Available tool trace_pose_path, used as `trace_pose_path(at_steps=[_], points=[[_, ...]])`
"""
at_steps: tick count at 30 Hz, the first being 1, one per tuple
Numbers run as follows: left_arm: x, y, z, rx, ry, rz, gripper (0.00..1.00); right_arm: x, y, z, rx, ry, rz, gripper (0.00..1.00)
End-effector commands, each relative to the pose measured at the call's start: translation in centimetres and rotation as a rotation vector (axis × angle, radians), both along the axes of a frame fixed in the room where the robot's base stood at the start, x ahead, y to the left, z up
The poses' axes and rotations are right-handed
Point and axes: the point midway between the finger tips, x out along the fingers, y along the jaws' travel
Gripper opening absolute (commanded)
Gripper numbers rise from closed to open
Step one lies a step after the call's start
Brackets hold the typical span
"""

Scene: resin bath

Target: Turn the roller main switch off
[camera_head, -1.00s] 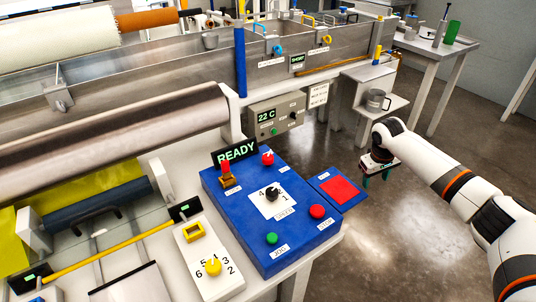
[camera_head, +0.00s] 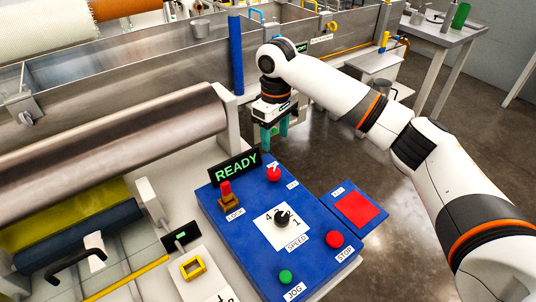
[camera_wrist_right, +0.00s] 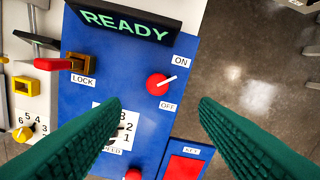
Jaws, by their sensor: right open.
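The main switch is a red round knob (camera_head: 273,174) with a white pointer, at the back of the blue control panel (camera_head: 236,246). In the right wrist view the knob (camera_wrist_right: 157,86) lies between ON and OFF labels, and its pointer aims right and slightly up, nearer the ON side. My right gripper (camera_head: 275,134) is open and empty, with its green fingers above and behind the knob. In the right wrist view its fingers (camera_wrist_right: 158,106) are spread to either side, the knob between them and farther off. My left gripper is not in view.
The READY display (camera_head: 235,166) stands behind the knob. A steel roller (camera_head: 110,145) lies to the left.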

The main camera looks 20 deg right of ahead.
Motion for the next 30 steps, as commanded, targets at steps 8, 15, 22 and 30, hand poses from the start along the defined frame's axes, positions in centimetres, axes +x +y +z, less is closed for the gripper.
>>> trace_pose_path(at_steps=[8,15,22,30], points=[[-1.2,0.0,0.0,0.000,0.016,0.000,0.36,-0.2,0.3,-3.7,-0.002,0.006,0.007,0.55],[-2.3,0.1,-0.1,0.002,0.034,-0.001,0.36,-0.2,0.3,-8.5,-0.002,0.005,0.007,0.55],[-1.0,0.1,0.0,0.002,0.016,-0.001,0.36,-0.2,0.3,-11.3,-0.001,0.002,0.007,0.55],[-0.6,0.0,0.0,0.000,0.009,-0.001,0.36,-0.2,0.3,-11.8,-0.001,0.002,0.007,0.55]])
